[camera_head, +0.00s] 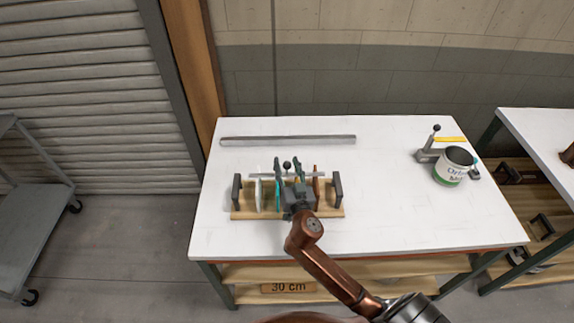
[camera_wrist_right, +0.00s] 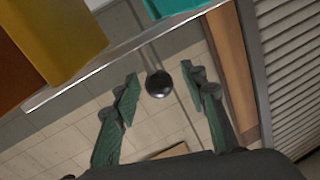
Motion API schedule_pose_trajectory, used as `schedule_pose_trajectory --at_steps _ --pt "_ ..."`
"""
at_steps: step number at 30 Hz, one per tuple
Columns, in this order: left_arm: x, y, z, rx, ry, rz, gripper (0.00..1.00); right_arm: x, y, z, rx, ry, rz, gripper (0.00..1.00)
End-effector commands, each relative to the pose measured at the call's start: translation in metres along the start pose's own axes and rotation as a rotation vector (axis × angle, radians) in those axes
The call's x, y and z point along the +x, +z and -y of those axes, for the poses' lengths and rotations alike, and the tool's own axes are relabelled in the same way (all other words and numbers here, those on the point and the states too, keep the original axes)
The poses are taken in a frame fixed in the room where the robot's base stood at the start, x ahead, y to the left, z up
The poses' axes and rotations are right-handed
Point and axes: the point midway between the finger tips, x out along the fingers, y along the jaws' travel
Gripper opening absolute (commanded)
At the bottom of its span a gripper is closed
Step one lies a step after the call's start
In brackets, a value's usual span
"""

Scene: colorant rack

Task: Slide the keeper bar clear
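The keeper bar (camera_head: 262,175) is a thin light-grey bar lying across the top of the colorant rack, above several upright coloured panels. It also shows in the wrist view (camera_wrist_right: 100,71), with a dark round knob (camera_wrist_right: 158,84) on a thin stem. The rack has a wooden base (camera_head: 243,215) and dark end brackets. My right gripper (camera_head: 288,163) is over the rack, its green fingers on either side of the knob. In the wrist view the fingers (camera_wrist_right: 163,82) are open, with visible gaps to the knob. The gripper body hides the rack's middle. My left gripper is out of view.
A long grey metal strip (camera_head: 288,139) lies behind the rack. A labelled can (camera_head: 453,167) stands at the right beside a fixture with a black knob (camera_head: 436,128). The white tabletop (camera_head: 390,190) is clear between the rack and the can.

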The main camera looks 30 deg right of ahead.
Motion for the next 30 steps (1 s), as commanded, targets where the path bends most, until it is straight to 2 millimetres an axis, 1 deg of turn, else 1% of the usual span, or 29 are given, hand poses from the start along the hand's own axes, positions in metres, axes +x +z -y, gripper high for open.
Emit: schedule_pose_trajectory --at_steps 3,6,18,23,30 --pt "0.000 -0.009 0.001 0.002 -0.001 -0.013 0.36 0.000 0.000 0.000 0.000 0.000 0.001 0.40" --pt "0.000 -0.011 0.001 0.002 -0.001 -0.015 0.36 0.000 0.000 0.000 0.000 0.000 0.001 0.40" --pt "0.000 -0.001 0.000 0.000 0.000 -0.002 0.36 0.000 0.001 0.000 0.000 0.000 0.001 0.12" --pt "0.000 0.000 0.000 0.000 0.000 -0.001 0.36 0.000 0.001 0.000 0.000 0.000 0.001 0.01" --pt "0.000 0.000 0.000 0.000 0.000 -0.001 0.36 0.000 0.001 0.000 0.000 0.000 0.001 0.00"
